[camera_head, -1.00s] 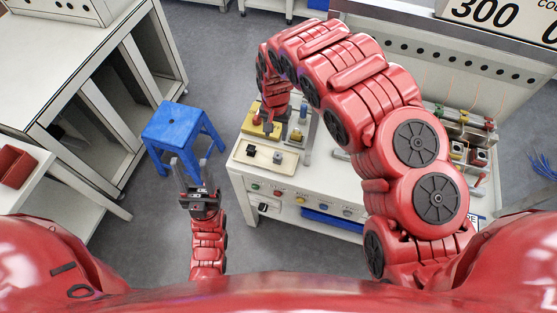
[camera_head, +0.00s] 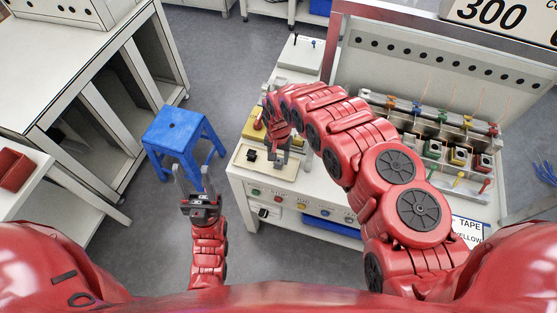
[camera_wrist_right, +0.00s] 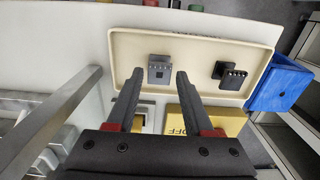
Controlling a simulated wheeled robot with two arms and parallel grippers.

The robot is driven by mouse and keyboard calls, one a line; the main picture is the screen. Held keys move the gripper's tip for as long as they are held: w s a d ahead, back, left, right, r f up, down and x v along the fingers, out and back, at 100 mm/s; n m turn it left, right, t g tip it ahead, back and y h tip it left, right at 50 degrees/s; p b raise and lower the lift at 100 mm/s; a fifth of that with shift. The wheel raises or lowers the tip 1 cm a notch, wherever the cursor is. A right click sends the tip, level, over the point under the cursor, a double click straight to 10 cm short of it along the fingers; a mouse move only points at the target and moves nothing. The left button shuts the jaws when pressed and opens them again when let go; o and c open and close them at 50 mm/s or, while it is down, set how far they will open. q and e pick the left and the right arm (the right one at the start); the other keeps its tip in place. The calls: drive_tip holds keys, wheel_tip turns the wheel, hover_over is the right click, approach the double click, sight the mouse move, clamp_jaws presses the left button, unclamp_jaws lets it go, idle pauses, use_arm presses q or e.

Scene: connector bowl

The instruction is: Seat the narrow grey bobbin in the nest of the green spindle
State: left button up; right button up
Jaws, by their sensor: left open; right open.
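A small grey block (camera_wrist_right: 160,68) with a row of pins, seemingly the narrow grey bobbin, lies on the beige tray (camera_wrist_right: 206,46) in the right wrist view. A darker block (camera_wrist_right: 229,73) lies to its right. My right gripper (camera_wrist_right: 157,78) is open and empty, its fingertips pointing at the grey block, one to each side in the picture; I cannot tell the remaining height. In the head view, my right gripper (camera_head: 281,154) is over the tray's right part and hides the grey block. A green part (camera_head: 434,150), possibly the green spindle, is in the rack at right. My left gripper (camera_head: 194,188) is open and empty.
A yellow block (camera_head: 252,130) stands just behind the tray on the white bench. The rack (camera_head: 450,133) holds several coloured parts on the bench's right side. A blue stool (camera_head: 172,130) stands left of the bench, with open floor around it.

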drive_tip(key=shift+s+f, duration=0.1)
drive_tip(key=shift+f, duration=0.65)
drive_tip(key=shift+c, duration=0.4)
clamp_jaws()
drive_tip(key=shift+r, duration=0.1)
